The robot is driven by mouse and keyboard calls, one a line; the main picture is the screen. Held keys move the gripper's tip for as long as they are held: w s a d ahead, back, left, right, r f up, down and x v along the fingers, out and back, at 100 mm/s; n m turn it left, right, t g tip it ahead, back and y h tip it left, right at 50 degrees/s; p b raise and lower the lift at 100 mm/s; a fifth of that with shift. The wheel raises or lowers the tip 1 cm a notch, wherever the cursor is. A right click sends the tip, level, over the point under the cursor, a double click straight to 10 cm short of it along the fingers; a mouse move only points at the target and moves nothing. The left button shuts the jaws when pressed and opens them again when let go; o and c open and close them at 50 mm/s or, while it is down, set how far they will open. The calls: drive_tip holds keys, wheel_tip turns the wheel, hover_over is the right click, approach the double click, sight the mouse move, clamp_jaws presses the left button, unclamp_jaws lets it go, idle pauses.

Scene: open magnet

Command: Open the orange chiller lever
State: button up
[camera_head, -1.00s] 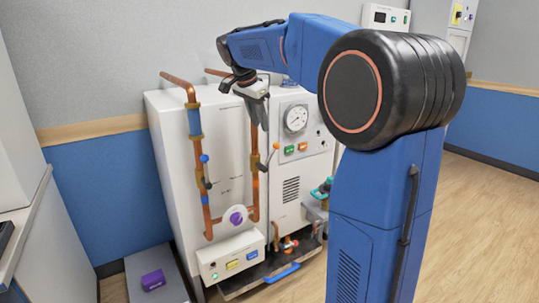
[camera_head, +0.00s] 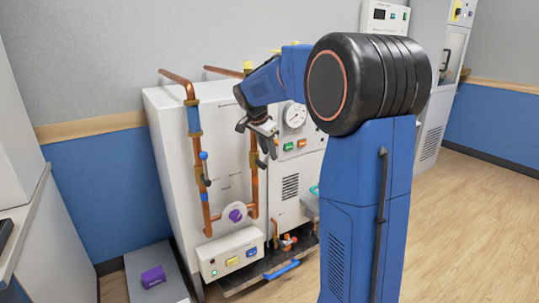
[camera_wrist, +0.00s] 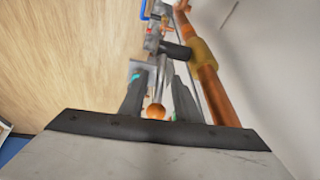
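The orange chiller lever (camera_wrist: 155,111) shows in the wrist view as an orange ball knob on a grey rod, running toward a valve on a copper pipe. My gripper (camera_wrist: 160,85) is open, with one dark finger on each side of the lever. A gap shows between the fingers and the rod, and the knob lies between the fingers near the palm. In the head view my gripper (camera_head: 268,150) is in front of the right-hand copper pipe, pointing down, and hides most of the lever.
The right copper pipe (camera_wrist: 207,85) runs close beside the right finger. The white cabinet (camera_head: 225,130) stands behind, with a gauge (camera_head: 294,116), a purple knob (camera_head: 237,215) and a left pipe valve with a blue knob (camera_head: 203,155). A purple box (camera_head: 153,277) lies lower left.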

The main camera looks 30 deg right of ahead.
drive_tip(key=shift+x, duration=0.8)
clamp_jaws()
drive_tip(key=shift+a, duration=0.1)
drive_tip(key=shift+a+r+h, duration=0.1)
drive_tip(key=shift+a+h, duration=0.25)
drive_tip(key=shift+h, duration=0.4)
drive_tip(key=shift+a+r+h, duration=0.1)
drive_tip(key=shift+a+h, duration=0.25)
drive_tip(key=shift+h, duration=0.4)
drive_tip(key=shift+s+a+r+n+t+h, duration=0.15)
drive_tip(key=shift+a+h, duration=0.2)
drive_tip(key=shift+h, duration=0.65)
drive_tip(key=shift+a+n+t+h, duration=0.15)
drive_tip(key=shift+a+h, duration=0.25)
drive_tip(key=shift+h, duration=0.6)
